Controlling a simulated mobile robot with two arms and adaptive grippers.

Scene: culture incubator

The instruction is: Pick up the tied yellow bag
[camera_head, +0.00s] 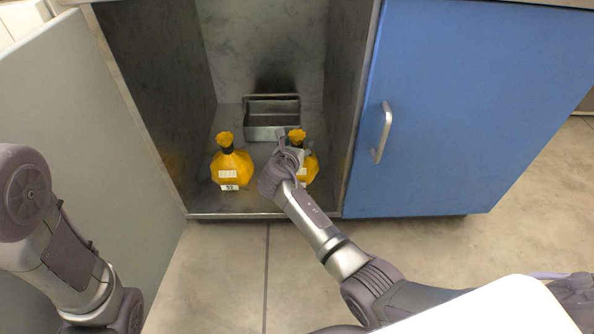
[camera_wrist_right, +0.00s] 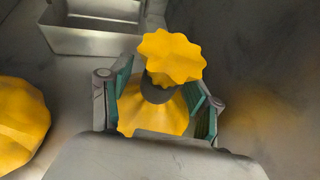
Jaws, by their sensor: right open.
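Two tied yellow bags with dark necks and flared tops stand on the cabinet floor. The left yellow bag (camera_head: 232,168) carries white labels and is clear of my grippers; part of it shows in the right wrist view (camera_wrist_right: 18,122). The right yellow bag (camera_head: 311,167) is partly hidden behind my right gripper (camera_head: 291,147). In the right wrist view, my right gripper (camera_wrist_right: 160,100) is open, with its green-padded fingers on either side of the right bag (camera_wrist_right: 155,112), around its neck and upper body. My left arm shows at the left, but its gripper is out of view.
A metal tray (camera_head: 272,133) stands behind the bags, also seen in the right wrist view (camera_wrist_right: 95,40). The cabinet's side walls flank the bags closely. A blue door (camera_head: 460,110) is shut at the right; a grey open door (camera_head: 90,130) is at the left.

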